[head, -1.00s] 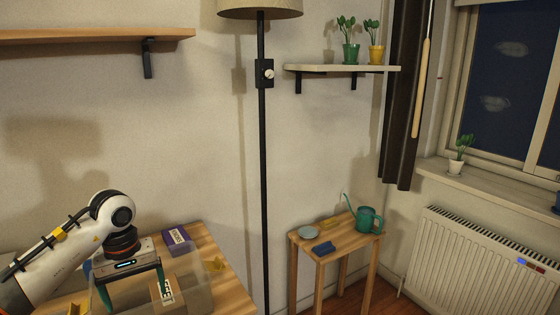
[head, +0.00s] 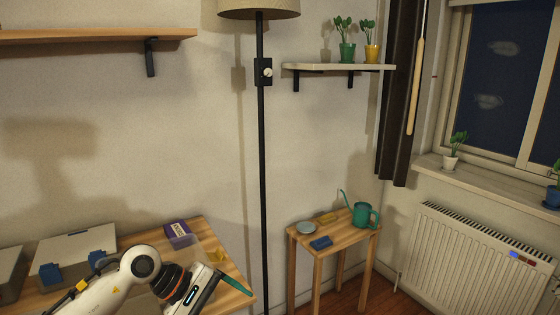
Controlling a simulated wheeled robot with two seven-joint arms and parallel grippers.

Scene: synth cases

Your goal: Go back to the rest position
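My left gripper (head: 236,286) is at the bottom of the head view, over the front part of the wooden table (head: 205,228). It is tilted. One teal finger shows, standing at the outer end of the gripper body and pointing right. The other finger is hidden or below the picture edge. The visible finger's outer position looks open, and I see nothing held by it. My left arm reaches in from the bottom left. My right gripper is not in view.
A purple box (head: 178,231), a yellow piece (head: 216,257) and a partly hidden clear bin lie behind my gripper. A grey case with blue parts (head: 76,250) is at left. A lamp pole (head: 263,180) and a small table with a teal watering can (head: 364,214) stand to the right.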

